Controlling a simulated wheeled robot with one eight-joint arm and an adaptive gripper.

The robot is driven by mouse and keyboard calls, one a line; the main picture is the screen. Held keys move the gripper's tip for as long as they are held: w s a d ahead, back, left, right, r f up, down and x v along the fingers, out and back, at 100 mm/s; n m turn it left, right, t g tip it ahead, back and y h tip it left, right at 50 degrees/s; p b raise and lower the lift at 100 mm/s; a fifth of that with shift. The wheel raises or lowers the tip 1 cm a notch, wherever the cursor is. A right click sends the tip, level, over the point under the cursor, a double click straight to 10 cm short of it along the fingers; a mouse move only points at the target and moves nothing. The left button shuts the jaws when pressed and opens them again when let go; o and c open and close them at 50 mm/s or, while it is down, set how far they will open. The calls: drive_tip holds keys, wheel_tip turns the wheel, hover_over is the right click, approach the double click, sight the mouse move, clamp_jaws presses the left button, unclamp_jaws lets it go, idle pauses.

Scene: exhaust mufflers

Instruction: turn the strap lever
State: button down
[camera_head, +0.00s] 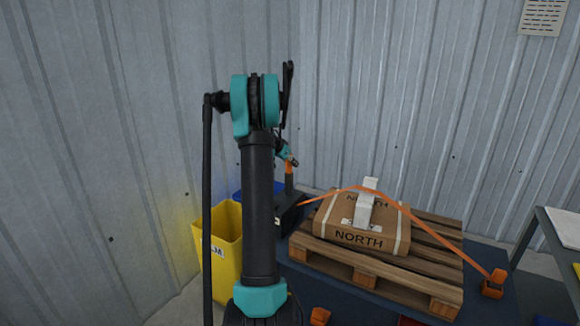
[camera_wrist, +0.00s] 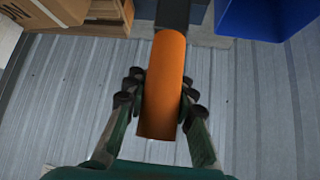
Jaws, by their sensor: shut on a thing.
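The strap lever is an orange rounded bar (camera_wrist: 163,70) in the wrist view, on a dark arm (camera_wrist: 173,14). In the head view the lever (camera_head: 289,179) stands roughly upright above a dark box-like base (camera_head: 291,214). My gripper (camera_wrist: 161,95) is shut on the lever, with a finger on each side of it. My gripper (camera_head: 292,160) is small in the head view, at the lever's top. The orange strap (camera_head: 428,225) runs from near the base over a carton (camera_head: 340,220) to an orange anchor (camera_head: 493,284) at right.
The carton, marked NORTH, sits on a wooden pallet (camera_head: 385,278). A yellow bin (camera_head: 219,250) stands left of the base. A blue bin (camera_head: 246,191) is behind it and shows in the wrist view (camera_wrist: 270,20). A shelf or table frame (camera_head: 545,232) stands at right. Corrugated walls close the back.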

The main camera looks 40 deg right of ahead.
drive_tip(key=shift+w+d, duration=0.15)
drive_tip(key=shift+d, duration=0.1)
idle(0.3)
drive_tip(key=c, duration=1.2)
unclamp_jaws()
drive_tip(key=shift+a, duration=0.1)
drive_tip(key=v, duration=1.1)
drive_tip(key=shift+r, duration=0.4)
drive_tip(key=shift+a, duration=0.15)
